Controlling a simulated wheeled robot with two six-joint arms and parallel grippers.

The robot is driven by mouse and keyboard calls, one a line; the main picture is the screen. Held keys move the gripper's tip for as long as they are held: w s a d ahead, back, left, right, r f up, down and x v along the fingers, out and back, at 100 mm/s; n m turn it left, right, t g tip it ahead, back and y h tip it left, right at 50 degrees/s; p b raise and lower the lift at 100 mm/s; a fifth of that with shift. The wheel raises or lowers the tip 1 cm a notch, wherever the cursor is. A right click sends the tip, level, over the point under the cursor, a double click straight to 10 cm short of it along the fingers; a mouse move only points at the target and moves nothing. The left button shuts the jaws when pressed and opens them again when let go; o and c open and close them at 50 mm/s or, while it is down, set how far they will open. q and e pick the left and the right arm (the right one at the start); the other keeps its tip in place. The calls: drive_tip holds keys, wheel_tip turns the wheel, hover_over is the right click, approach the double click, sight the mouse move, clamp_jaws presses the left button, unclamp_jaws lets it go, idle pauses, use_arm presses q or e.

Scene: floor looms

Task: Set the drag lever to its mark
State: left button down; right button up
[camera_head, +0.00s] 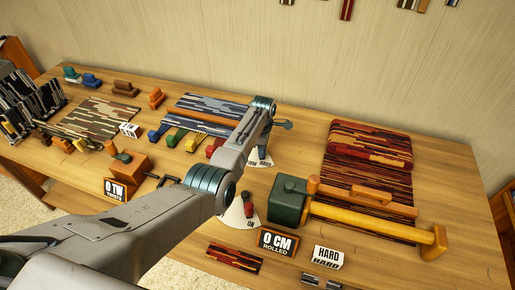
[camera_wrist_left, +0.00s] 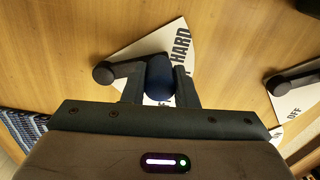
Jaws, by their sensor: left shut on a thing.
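The drag lever shows in the left wrist view with a dark round pivot (camera_wrist_left: 104,74), a short arm and a dark blue knob (camera_wrist_left: 160,76). It lies over a white fan-shaped plate (camera_wrist_left: 160,43). HARD is printed along the plate's upper right edge, and the knob sits below that word; other lettering is partly hidden by my fingers. My left gripper (camera_wrist_left: 160,88) is shut on the knob, one finger on each side. In the head view, part of a white plate (camera_head: 262,160) shows beside my left arm, which hides much of that area. My right gripper is not in view.
A white HARD card (camera_head: 328,257) and a black 0 CM ROLLED card (camera_head: 277,242) stand at the table's front. A second plate with a red-knobbed lever (camera_head: 248,206) is close to my arm. A green box with a yellow roller (camera_head: 375,227) stands right.

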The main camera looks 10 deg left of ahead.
use_arm(q)
drive_tip(key=shift+w+d+n, duration=0.1)
drive_tip(key=shift+d+n, duration=0.15)
drive_tip(key=shift+n, duration=0.15)
drive_tip(key=shift+d, duration=0.1)
drive_tip(key=shift+w+n, duration=0.1)
drive_tip(key=shift+n, duration=0.2)
drive_tip(key=c, duration=1.1)
unclamp_jaws()
drive_tip(key=shift+c, duration=0.2)
wheel_tip(320, 180, up, 11)
drive_tip(key=shift+f+b, duration=0.1)
drive_tip(key=shift+b, duration=0.8)
